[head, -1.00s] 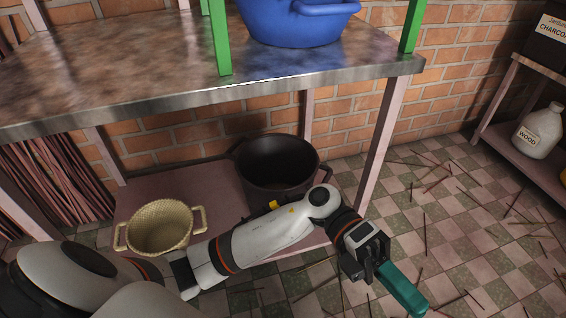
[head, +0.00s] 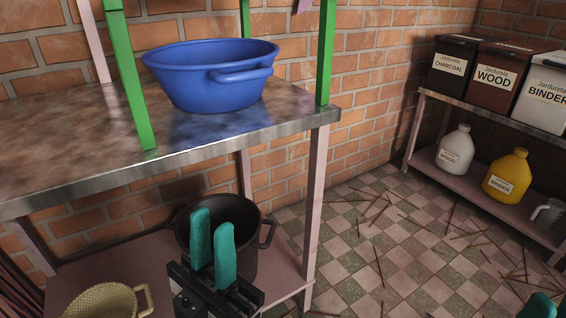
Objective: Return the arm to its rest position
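My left gripper (head: 211,225) is at the lower middle of the head view, its two teal fingers pointing up. There is a gap between the fingers with nothing in it, so it is open and empty. It shows in front of the dark pot (head: 248,210) on the lower shelf and hides part of it; I cannot tell how far apart they are. At the bottom right corner, teal fingertips of my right gripper (head: 540,306) just show. The rest of it is cut off, and its opening cannot be told.
A metal-topped table (head: 60,150) with green posts bears a blue basin (head: 212,80). A woven basket (head: 100,302) is at the lower left. At right, a shelf (head: 480,195) holds labelled boxes and jugs. Thin sticks litter the tiled floor (head: 370,250) between.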

